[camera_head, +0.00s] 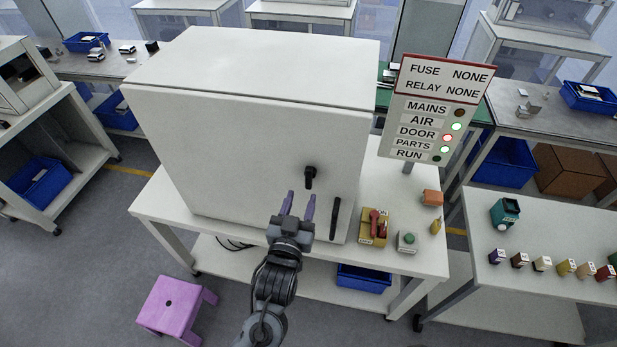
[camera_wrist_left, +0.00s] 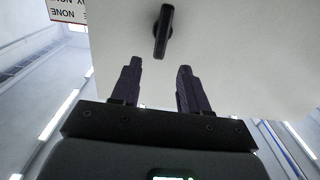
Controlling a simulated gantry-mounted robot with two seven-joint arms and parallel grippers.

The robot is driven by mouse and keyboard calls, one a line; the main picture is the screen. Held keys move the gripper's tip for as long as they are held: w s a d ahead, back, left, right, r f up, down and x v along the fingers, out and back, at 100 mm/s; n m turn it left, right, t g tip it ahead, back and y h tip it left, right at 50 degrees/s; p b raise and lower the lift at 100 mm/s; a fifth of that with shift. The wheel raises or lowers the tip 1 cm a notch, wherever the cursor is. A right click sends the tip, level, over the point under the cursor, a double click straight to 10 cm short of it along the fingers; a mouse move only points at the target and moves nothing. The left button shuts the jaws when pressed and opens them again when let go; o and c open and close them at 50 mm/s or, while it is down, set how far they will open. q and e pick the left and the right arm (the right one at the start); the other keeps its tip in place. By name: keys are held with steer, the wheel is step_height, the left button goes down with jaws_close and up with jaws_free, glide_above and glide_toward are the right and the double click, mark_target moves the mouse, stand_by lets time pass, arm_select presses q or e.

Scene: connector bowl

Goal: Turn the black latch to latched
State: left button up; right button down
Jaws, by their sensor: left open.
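The black latch (camera_head: 310,177) is a small knob on the front door of a white cabinet (camera_head: 250,150). In the left wrist view the latch (camera_wrist_left: 163,31) shows as a dark bar standing nearly upright in that picture, leaning slightly. My left gripper (camera_head: 299,205) is open and empty, just below the latch in the head view. In the left wrist view its two purple fingers (camera_wrist_left: 157,82) point toward the door, with the latch beyond their tips and apart from them. My right gripper does not show.
A black door handle (camera_head: 335,218) sits right of the gripper. A yellow holder with red parts (camera_head: 374,226), a green-button box (camera_head: 407,241) and an orange block (camera_head: 432,198) stand on the table. A status sign (camera_head: 436,105) stands behind. A purple stool (camera_head: 172,306) is on the floor.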

mark_target(308, 176)
arm_select(q)
steer(key=x, duration=0.8)
steer(key=shift+p, duration=0.4)
jaws_close()
